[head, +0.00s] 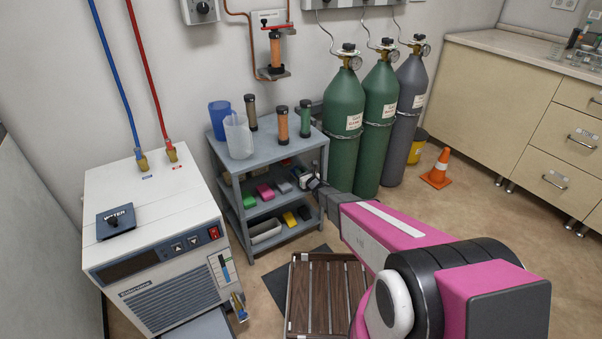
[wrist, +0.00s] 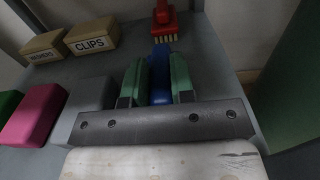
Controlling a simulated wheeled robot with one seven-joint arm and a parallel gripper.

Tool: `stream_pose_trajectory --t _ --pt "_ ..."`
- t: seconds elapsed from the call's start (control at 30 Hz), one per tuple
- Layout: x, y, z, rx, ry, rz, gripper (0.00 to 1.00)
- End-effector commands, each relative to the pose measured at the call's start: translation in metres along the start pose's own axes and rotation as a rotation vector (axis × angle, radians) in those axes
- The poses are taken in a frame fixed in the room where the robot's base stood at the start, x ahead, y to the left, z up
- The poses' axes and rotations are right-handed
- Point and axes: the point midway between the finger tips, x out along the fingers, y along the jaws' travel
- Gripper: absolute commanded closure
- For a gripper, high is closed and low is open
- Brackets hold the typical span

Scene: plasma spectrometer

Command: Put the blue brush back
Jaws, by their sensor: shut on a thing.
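The blue brush (wrist: 160,60) is between the two green-padded fingers of my gripper (wrist: 156,80) in the wrist view. The gripper is shut on it. Only a blue strip of the brush shows; its bristles cannot be made out. The blue brush cannot be made out there.
On the shelf left of my gripper are a grey block (wrist: 88,100), a pink block (wrist: 35,115) and a box labelled CLIPS (wrist: 92,34). Green gas cylinders (head: 343,130) stand close right of the cart. A wooden slatted platform (head: 322,295) lies on the floor in front.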

Motion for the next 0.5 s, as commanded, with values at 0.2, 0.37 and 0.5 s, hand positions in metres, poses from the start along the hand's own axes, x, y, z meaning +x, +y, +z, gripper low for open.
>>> stream_pose_trajectory --t 0.2,0.37,0.5 --pt "0.0001 -0.0001 -0.0034 0.000 0.000 0.000 0.52" --pt "0.0001 0.0000 -0.0034 0.000 0.000 0.000 0.52" --pt "0.0000 0.0000 -0.0030 0.000 0.000 0.000 0.52"
